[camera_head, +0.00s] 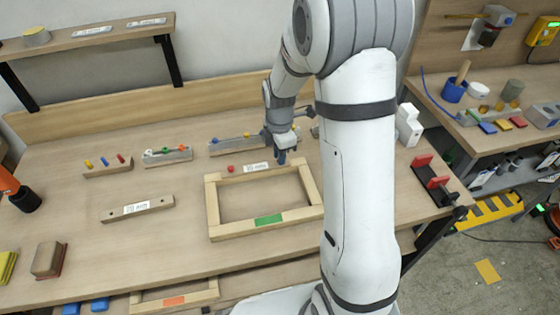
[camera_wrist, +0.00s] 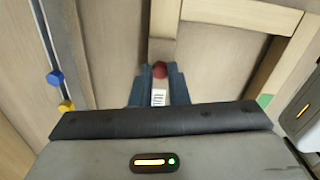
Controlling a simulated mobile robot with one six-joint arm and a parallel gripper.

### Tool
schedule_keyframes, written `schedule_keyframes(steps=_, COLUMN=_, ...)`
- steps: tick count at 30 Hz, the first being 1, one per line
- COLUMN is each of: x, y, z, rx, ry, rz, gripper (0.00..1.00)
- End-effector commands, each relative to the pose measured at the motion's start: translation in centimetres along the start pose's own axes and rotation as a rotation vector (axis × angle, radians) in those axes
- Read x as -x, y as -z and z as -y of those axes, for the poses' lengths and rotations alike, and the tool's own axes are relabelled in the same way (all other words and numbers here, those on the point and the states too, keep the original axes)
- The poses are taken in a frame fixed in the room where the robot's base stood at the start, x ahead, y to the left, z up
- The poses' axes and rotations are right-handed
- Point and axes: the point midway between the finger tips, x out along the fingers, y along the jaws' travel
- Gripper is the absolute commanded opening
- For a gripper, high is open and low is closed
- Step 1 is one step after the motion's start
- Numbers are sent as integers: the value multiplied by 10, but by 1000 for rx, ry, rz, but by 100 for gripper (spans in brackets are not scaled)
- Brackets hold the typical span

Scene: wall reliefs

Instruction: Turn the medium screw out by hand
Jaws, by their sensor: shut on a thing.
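My gripper (camera_head: 282,160) points down at the back right of a pale wooden frame (camera_head: 216,232). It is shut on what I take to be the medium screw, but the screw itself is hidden. In the wrist view the two dark fingers (camera_wrist: 160,92) flank a white printed label, with a red round knob (camera_wrist: 160,70) past their tips. In the head view the red knob (camera_head: 231,169) sits at the left of the label (camera_head: 256,168), apart from my gripper. The wooden frame (camera_wrist: 232,42) also shows in the wrist view.
Behind my gripper, a rail (camera_head: 225,149) carries blue and yellow knobs. A red-and-black holder (camera_head: 432,180) stands at the right. The bench between the blocks is clear.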

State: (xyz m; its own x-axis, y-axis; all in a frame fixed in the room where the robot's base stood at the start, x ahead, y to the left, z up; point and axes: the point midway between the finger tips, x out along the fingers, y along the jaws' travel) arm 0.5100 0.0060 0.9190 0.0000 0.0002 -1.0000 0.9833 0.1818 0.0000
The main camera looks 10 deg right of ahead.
Motion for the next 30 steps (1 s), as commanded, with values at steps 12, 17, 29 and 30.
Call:
schedule_keyframes(steps=12, x=-1, y=0, z=0, rx=132, ry=0, rz=0, gripper=0)
schedule_keyframes(steps=17, x=0, y=0, z=0, rx=338, ry=1, rz=0, gripper=0)
schedule_keyframes(steps=29, x=0, y=0, z=0, rx=449, ry=1, rz=0, gripper=15)
schedule_keyframes(steps=30, x=0, y=0, z=0, rx=449, ry=1, rz=0, gripper=19)
